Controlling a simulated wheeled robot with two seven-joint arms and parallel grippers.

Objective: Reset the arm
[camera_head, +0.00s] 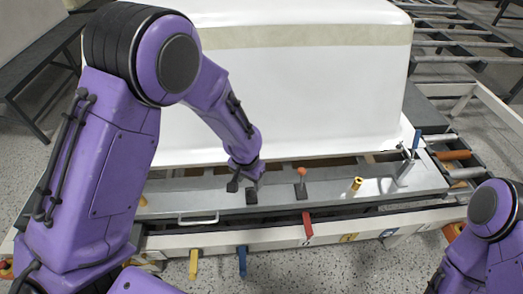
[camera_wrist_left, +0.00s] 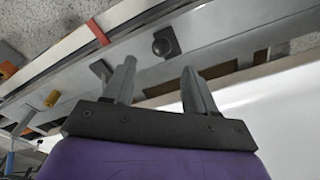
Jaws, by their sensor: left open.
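My left gripper (camera_head: 246,184) hangs over the grey metal rail (camera_head: 335,188) in front of the white tub shell (camera_head: 300,95). In the left wrist view its two fingers (camera_wrist_left: 158,78) stand well apart with nothing between them. My left arm comes in from the left and bends down to the rail. My right arm shows only in part at the lower right of the head view, and its gripper is out of view.
A dark round knob (camera_wrist_left: 165,43) lies beyond the fingers. A roller conveyor (camera_head: 460,38) stands at the back right.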

